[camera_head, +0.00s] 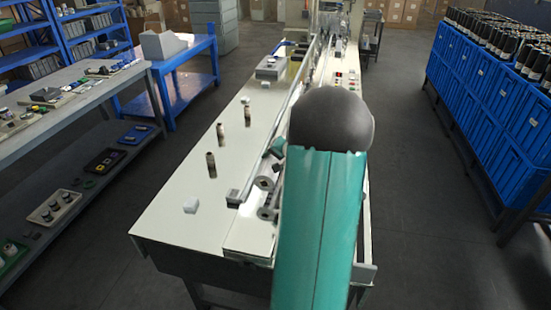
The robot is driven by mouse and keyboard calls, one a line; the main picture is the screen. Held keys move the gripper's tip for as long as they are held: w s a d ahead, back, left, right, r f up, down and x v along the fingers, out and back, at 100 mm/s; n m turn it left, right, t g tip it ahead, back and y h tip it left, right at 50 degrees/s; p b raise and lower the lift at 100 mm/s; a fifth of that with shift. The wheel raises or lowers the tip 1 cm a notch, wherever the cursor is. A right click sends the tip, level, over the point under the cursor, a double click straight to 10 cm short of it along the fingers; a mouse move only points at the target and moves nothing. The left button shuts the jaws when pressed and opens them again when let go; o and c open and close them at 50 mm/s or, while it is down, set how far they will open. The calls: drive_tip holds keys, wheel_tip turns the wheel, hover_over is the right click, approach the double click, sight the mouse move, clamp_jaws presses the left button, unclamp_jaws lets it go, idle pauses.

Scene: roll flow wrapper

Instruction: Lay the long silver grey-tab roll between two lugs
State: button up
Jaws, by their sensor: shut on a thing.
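My teal arm with its dark round joint stands in front of the machine, and my gripper does not show. A small dark teal part pokes out left of the arm and may be mine. Several small upright cylinders stand on the pale table top, among them a near one (211,165), a middle one (220,132) and a far one (247,115). They look silver-brown with dark ends; tab colours are too small to tell. I cannot make out the long silver grey-tab roll. The flow wrapper's long rail (297,88) runs away from me; its lugs are hidden or too small to tell.
Round discs (264,183) sit beside the rail. A grey box (270,68) stands farther back. Shelving (75,85) is at the left, blue crates (490,120) at the right. The floor between is clear.

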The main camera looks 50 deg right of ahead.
drive_tip(key=shift+a+f, duration=0.3)
drive_tip(key=shift+a, duration=0.05)
drive_tip(key=shift+d+f, duration=0.1)
drive_tip(key=shift+f, duration=3.7)
drive_tip(key=shift+f, duration=0.15)
drive_tip(key=o, duration=1.6)
drive_tip(key=shift+o, duration=0.2)
drive_tip(key=shift+s+f, duration=0.3)
drive_tip(key=v, duration=1.3)
drive_tip(key=shift+r, duration=0.65)
drive_tip(key=shift+w, duration=0.2)
